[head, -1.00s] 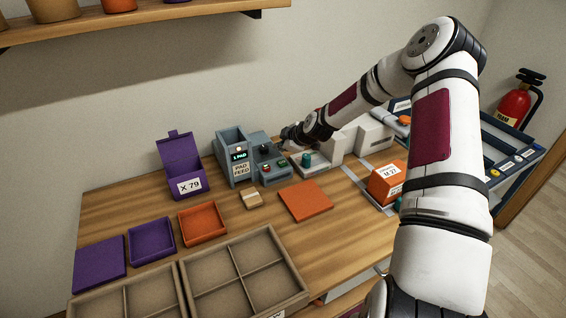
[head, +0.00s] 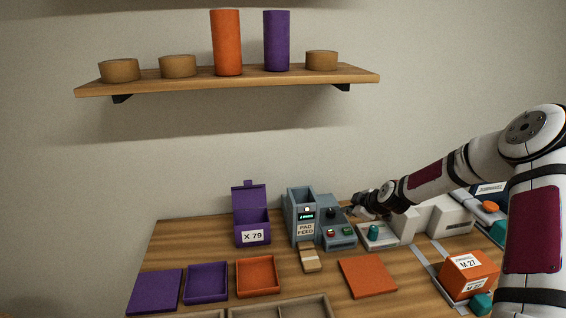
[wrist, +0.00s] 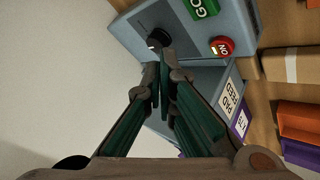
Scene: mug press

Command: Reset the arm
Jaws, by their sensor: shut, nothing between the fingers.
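My arm reaches in from the right in the head view. My gripper (head: 356,206) is close to the right side of the grey control box (head: 337,235) of the pad feed machine. In the wrist view the gripper (wrist: 158,72) has its fingers together and empty. Their tips are close to the black knob (wrist: 158,38) on the box. I cannot tell whether they touch it. A green button (wrist: 203,6) and a red button (wrist: 221,47) are beside the knob.
The pad feeder (head: 301,215) stands left of the control box, and a white press (head: 443,216) stands right. A purple box (head: 252,218), purple tray (head: 206,283), orange tray (head: 258,276) and orange carton (head: 468,272) are on the table. A shelf (head: 230,82) hangs above.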

